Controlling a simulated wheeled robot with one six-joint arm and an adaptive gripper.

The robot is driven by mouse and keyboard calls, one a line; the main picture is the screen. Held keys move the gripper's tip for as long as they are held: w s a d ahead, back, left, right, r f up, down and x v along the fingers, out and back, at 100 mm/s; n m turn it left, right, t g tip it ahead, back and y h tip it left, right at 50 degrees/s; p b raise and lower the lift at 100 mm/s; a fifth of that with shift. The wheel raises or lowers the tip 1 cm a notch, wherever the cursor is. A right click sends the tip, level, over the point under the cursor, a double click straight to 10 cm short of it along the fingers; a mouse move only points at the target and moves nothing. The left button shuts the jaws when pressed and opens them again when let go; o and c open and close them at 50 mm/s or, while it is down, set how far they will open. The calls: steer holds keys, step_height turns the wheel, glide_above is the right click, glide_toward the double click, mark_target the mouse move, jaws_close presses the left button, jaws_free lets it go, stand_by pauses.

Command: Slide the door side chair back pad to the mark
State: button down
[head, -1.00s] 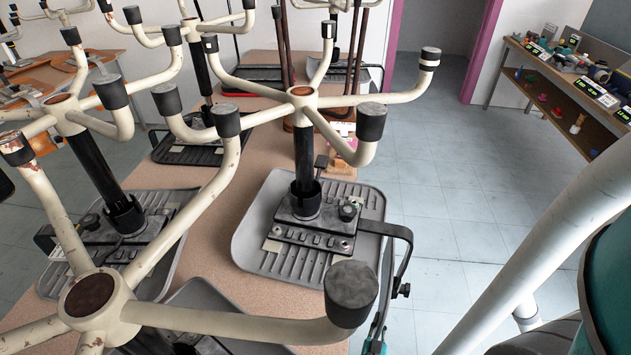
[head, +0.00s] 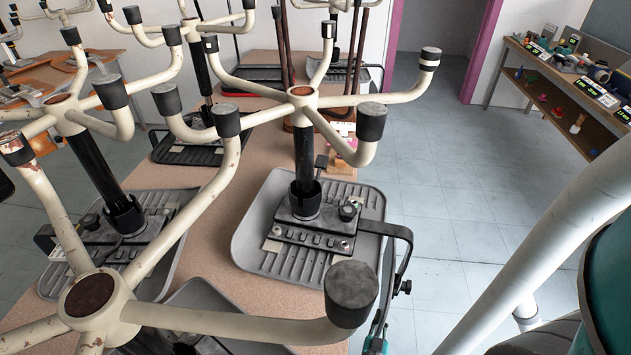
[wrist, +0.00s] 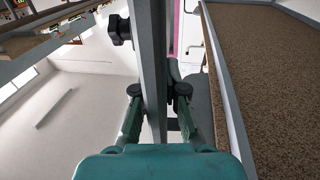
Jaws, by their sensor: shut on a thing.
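An upside-down chair with a ribbed grey seat (head: 250,235) and cream star base (head: 301,96) stands on the table nearest the doorway. A black bent back bar (head: 407,240) with a small black knob (head: 405,287) runs down past its right edge. My gripper (head: 376,338) is at the bar's lower part, mostly hidden behind the table edge and chair foot. In the wrist view, my gripper (wrist: 157,92) is shut on the upright bar (wrist: 149,60), with the knob (wrist: 119,30) on its left. I cannot make out the pad or the mark.
More upside-down chairs crowd the speckled tan table (head: 160,185). A near chair's capped foot (head: 351,292) hangs close to my gripper. A shelf unit (head: 560,80) with small items stands at the right wall. The tiled floor (head: 450,190) by the doorway is clear.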

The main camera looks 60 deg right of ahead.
mark_target(379, 328)
steer(key=shift+r, duration=0.75)
steer(key=c, duration=0.9)
jaws_free()
steer(key=shift+v, duration=3)
steer(key=shift+s+a+f, duration=0.1)
